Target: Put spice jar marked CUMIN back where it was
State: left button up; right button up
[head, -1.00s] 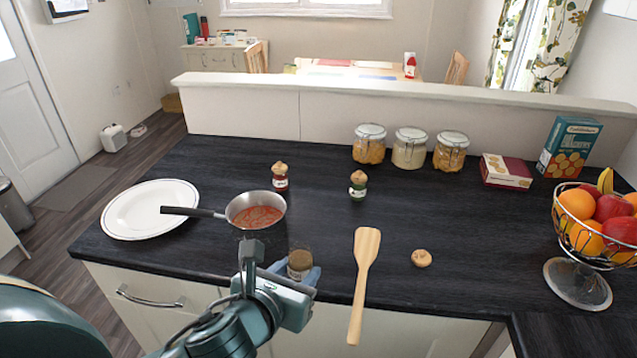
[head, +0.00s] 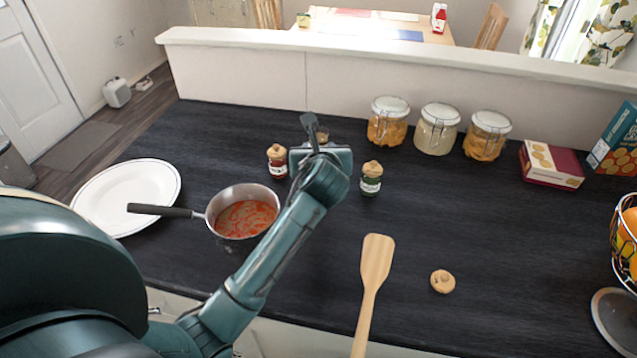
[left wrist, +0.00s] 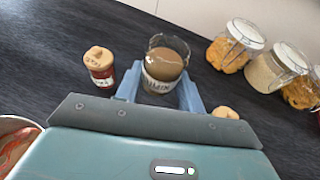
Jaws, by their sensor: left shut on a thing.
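My left gripper (head: 320,155) is at the back of the dark counter, between a red spice jar (head: 277,162) and a green spice jar (head: 370,182). In the left wrist view its blue fingers (left wrist: 160,92) are shut on an open glass jar (left wrist: 164,66) of brown powder, whose label is upside down and seems to read CUMIN. In the head view the wrist hides most of this jar (head: 322,134); I cannot tell whether it touches the counter. A round cork lid (head: 442,281) lies on the counter at right. My right gripper is not in view.
A saucepan (head: 238,195) of red sauce overlaps a white plate (head: 92,205) at left. A wooden spatula (head: 376,262) lies in front. Several clip-top jars (head: 436,130) and a red box (head: 552,166) stand along the back ledge (head: 400,68).

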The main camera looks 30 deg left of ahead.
pick_arm(q)
notch_tip(320, 180, down, 9)
jog(key=shift+r+b, duration=0.15)
jog(key=shift+b, duration=0.3)
jog(key=o, duration=1)
jog(key=shift+s+d+r, duration=0.1)
jog(key=shift+r, duration=0.05)
jog(key=v, duration=1.1)
jog(key=shift+s+d+r, duration=0.1)
jog(key=shift+s+r, duration=0.1)
jog(key=shift+s, duration=0.15)
